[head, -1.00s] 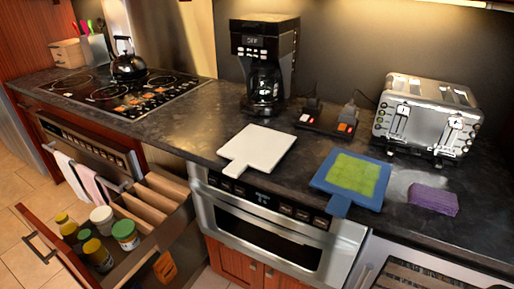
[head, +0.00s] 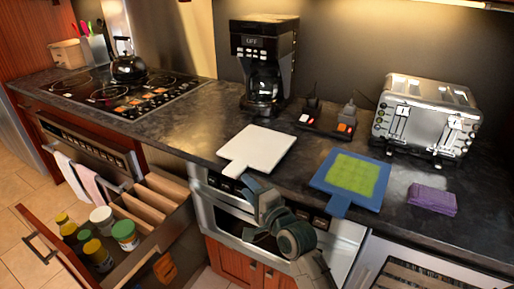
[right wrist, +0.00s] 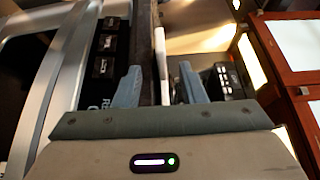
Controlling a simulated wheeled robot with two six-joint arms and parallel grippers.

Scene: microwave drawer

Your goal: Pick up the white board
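The white board (head: 259,150), a flat cutting board with a short handle, lies on the dark counter near its front edge. Its handle points toward the front edge. My right gripper (head: 256,188) is open just in front of the counter, below and right of the handle. In the right wrist view the board shows edge-on as a thin white strip (right wrist: 160,55), in line with the gap between the open fingers (right wrist: 160,85). Contact with the board cannot be made out. My left gripper is not in view.
A blue board (head: 325,188) with a green top lies to the right, with a purple sponge (head: 432,198) beyond it. A coffee maker (head: 263,65) and a toaster (head: 427,115) stand behind. Below the counter edge is the microwave drawer (head: 215,215); an open drawer (head: 150,235) holds several jars.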

